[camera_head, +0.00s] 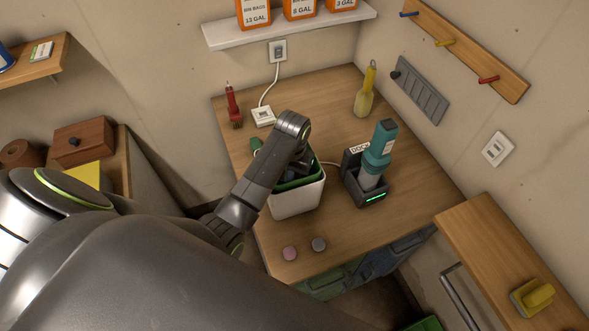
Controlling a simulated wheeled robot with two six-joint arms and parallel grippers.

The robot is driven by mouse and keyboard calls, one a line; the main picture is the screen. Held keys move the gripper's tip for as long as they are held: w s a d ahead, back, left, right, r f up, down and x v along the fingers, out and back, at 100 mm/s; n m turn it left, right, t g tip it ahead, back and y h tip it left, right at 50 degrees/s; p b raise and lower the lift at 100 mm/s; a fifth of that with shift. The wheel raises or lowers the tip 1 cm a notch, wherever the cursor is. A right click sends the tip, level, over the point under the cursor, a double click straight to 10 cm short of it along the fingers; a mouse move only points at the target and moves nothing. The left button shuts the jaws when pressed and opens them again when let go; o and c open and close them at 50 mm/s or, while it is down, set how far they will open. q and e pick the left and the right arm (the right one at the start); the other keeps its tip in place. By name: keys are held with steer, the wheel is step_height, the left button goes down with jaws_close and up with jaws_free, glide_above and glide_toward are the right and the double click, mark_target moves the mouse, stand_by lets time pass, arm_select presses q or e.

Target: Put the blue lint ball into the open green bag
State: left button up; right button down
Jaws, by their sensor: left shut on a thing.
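My left arm reaches in from the left, and my left gripper (291,172) points down into the mouth of the green bag. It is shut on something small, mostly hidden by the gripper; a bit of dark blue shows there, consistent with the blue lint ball. The green bag (308,181) lines a white bin (299,201) on the wooden table, and its mouth is open. A pink ball (290,253) and a grey ball (319,244) lie on the table in front of the bin. My right gripper is not in view.
A teal handheld device (379,150) stands in a black dock (358,181) right of the bin. The table's right side (425,195) is clear.

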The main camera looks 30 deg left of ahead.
arm_select(q)
steer(key=shift+s+f, duration=0.1)
steer(key=shift+f, duration=0.4)
steer(key=shift+w+f, duration=0.2)
steer(key=shift+w, duration=0.15)
steer(key=shift+w+f, duration=0.1)
steer(key=shift+w, duration=0.15)
steer(key=shift+s, duration=0.2)
steer(key=shift+s+f, duration=0.15)
steer(key=shift+s, duration=0.1)
steer(key=shift+f, duration=0.15)
steer(key=shift+w+f, duration=0.2)
steer(key=o, duration=1)
steer(key=shift+s, duration=0.1)
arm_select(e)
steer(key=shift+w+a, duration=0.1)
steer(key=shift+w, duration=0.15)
arm_select(q)
steer(key=shift+r, duration=0.1)
